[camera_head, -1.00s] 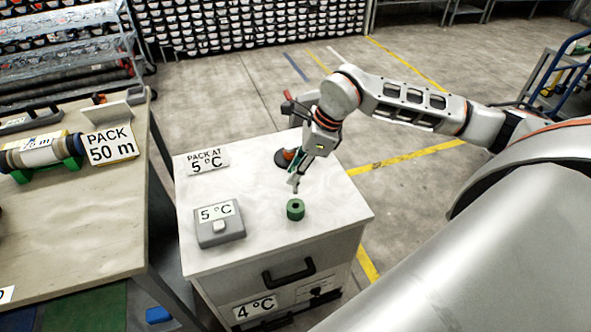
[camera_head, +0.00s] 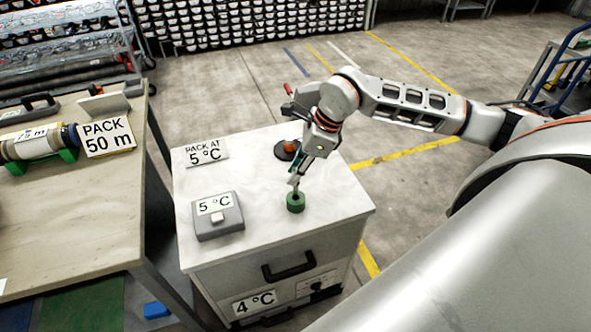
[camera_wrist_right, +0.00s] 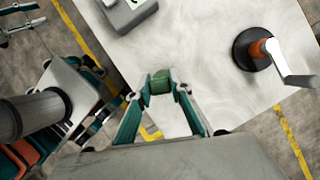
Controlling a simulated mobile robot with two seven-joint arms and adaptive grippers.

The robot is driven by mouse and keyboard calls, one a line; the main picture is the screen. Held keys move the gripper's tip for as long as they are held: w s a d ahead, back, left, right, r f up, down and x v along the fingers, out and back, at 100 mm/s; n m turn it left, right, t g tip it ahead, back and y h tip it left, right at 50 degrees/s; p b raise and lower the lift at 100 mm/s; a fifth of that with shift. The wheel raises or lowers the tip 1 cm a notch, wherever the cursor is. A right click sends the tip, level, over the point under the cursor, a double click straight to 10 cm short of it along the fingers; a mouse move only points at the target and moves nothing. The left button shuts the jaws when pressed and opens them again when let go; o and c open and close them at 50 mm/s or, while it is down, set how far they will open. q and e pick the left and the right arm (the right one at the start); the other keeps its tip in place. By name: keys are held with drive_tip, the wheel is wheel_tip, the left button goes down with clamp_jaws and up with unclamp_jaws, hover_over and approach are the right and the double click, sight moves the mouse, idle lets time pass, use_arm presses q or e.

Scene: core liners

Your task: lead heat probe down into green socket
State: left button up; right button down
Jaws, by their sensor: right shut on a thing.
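The green socket (camera_head: 295,203) is a short round block with a hole in its top, standing on the white cabinet top. My right gripper (camera_head: 296,178) is directly above it, pointing down and shut on the heat probe. Only a thin grey piece of the probe (camera_head: 296,190) shows below the fingers, its lower end at the socket's top. I cannot tell how far it is inside the hole. In the right wrist view the socket (camera_wrist_right: 160,83) shows between the teal fingertips, and the probe is not clearly distinguishable there. My left gripper is not in view.
A grey box marked 5 °C (camera_head: 217,214) stands left of the socket. A "PACK AT 5 °C" sign (camera_head: 206,152) is at the back left. A dark round base with an orange part (camera_head: 287,150) stands behind the gripper. The cabinet top's right front is clear.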

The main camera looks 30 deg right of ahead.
drive_tip(key=shift+f+b, duration=0.7)
drive_tip(key=shift+f, duration=0.45)
drive_tip(key=shift+f+b, duration=0.45)
drive_tip(key=shift+f, duration=0.3)
drive_tip(key=c, duration=1.7)
unclamp_jaws()
drive_tip(key=v, duration=1.2)
drive_tip(key=shift+a, duration=0.1)
